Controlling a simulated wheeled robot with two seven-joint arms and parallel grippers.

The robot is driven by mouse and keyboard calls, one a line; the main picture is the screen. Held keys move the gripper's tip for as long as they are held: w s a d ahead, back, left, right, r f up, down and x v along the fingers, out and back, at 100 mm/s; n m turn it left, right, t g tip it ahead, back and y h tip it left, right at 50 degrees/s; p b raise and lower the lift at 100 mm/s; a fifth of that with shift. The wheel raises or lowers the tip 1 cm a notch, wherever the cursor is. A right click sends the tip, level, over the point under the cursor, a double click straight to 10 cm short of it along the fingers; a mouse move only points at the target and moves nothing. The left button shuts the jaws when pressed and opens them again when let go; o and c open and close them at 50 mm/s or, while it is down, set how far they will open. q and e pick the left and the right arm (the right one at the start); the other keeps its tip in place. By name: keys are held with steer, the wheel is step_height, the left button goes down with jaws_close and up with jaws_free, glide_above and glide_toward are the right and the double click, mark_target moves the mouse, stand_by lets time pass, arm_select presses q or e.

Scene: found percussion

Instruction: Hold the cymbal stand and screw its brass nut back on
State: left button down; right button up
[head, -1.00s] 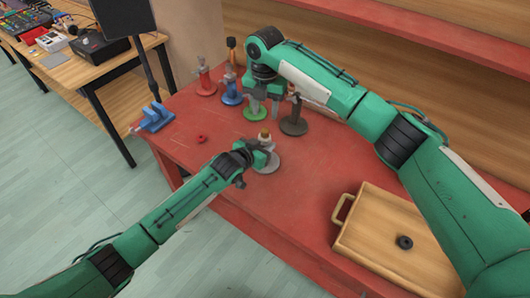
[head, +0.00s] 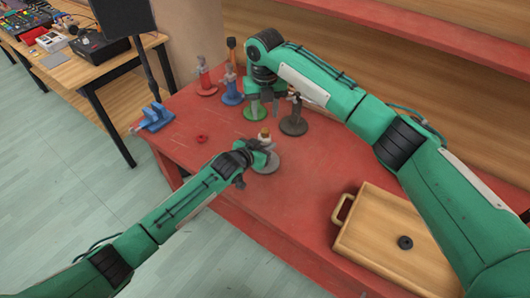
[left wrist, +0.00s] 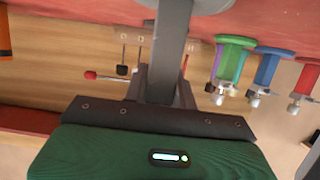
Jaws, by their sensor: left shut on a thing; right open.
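The cymbal stand I hold has a round grey base (head: 268,163) on the red table and stands upright. A small tan, brass-like piece (head: 264,133) shows at its top; I cannot tell whether it is the nut or how it sits. My left gripper (head: 263,152) is shut on the stand's post. In the left wrist view the grey post (left wrist: 170,50) runs up between the jaws. My right gripper (head: 264,104) is open, pointing down over the green stand (head: 254,113), beyond the held stand. I cannot tell whether it touches the green stand, which it partly hides.
Red (head: 206,87), blue (head: 231,95) and dark grey (head: 293,124) stands are close by. A red ring (head: 201,139) and a blue clamp-like thing (head: 154,118) lie to the left. A wooden tray (head: 375,238) holds a black ring (head: 405,242).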

mark_target(265, 130)
step_height(265, 130, down, 8)
steer(key=shift+r, duration=0.25)
steer(key=shift+c, duration=0.4)
